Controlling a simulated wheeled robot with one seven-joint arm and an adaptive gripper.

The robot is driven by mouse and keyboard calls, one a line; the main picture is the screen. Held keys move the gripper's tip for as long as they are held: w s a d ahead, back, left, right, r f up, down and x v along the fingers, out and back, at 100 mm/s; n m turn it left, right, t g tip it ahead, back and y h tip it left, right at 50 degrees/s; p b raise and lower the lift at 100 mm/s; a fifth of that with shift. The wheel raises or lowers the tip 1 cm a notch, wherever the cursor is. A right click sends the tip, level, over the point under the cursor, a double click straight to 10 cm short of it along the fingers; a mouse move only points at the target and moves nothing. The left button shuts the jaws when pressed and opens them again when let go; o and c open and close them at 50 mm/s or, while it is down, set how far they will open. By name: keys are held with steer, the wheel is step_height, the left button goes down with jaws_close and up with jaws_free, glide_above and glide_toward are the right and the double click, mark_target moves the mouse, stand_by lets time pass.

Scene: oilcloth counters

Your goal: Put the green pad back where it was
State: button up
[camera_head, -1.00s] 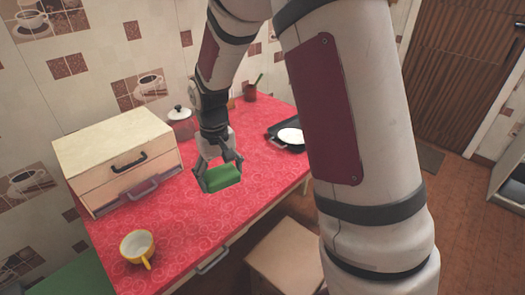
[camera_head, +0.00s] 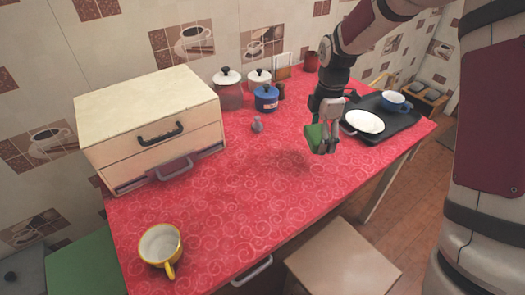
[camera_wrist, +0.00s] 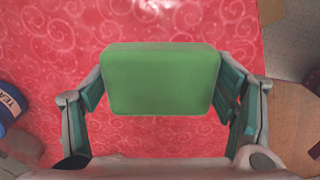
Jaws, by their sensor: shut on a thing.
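The green pad (camera_wrist: 160,80) is a rounded block between the two fingers of my gripper (camera_wrist: 163,97) in the wrist view. In the head view my gripper (camera_head: 323,135) is shut on the green pad (camera_head: 313,136), which is partly hidden by the fingers. It is held above the red oilcloth counter (camera_head: 255,190), just left of the black tray. A soft shadow lies on the cloth below and to the left. I cannot tell from the frames where the pad was before.
A black tray (camera_head: 392,127) holds a white plate (camera_head: 364,121) and a blue cup (camera_head: 395,102). A drawer box (camera_head: 150,125) and yellow mug (camera_head: 160,245) are left. The front middle is clear.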

steer(key=w+f+n+b, duration=0.1)
steer(key=n, duration=0.1)
steer(key=w+f+n, duration=0.1)
steer(key=n, duration=0.1)
steer(key=shift+a+f+b, duration=0.2)
steer(key=shift+a+b, duration=0.15)
steer(key=shift+w+a+f+n, duration=0.1)
steer(key=shift+w+n, duration=0.05)
steer(key=shift+n, duration=0.35)
steer(key=shift+w+a, duration=0.1)
steer(key=shift+a, duration=0.2)
steer(key=b, duration=0.2)
glide_above(262, 147)
steer(key=shift+f, duration=2.5)
steer(key=shift+f, duration=0.15)
steer(key=o, duration=1.3)
